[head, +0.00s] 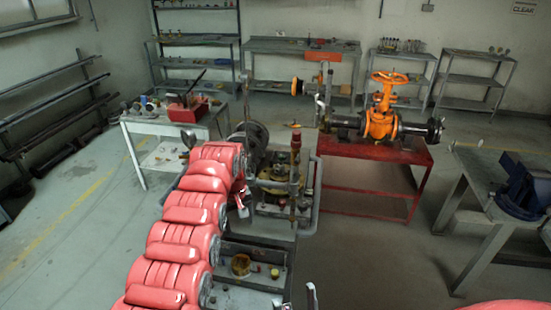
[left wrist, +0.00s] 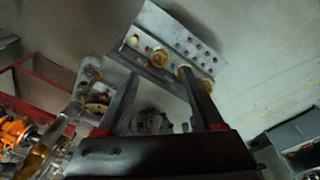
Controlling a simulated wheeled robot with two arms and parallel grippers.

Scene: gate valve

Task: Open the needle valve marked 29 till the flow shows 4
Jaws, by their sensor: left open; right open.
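No number 29 or flow reading is legible in either view, so I cannot tell which fitting is the needle valve. A rusty pipe and valve assembly (head: 278,178) stands in a grey tray at the centre of the head view. My left gripper (head: 243,206) is beside its left side, partly hidden by my arm. In the left wrist view my left gripper (left wrist: 158,74) is open, with nothing held between its dark fingers. A brass round fitting (left wrist: 158,58) on a perforated grey plate (left wrist: 185,40) shows beyond the fingertips. My right gripper is not in view.
An orange handwheel valve (head: 382,108) sits on a red table (head: 375,150) at right. A grey bench (head: 480,180) with a blue vise (head: 525,190) is at far right. A white table (head: 150,128) stands at left. Open floor lies at left.

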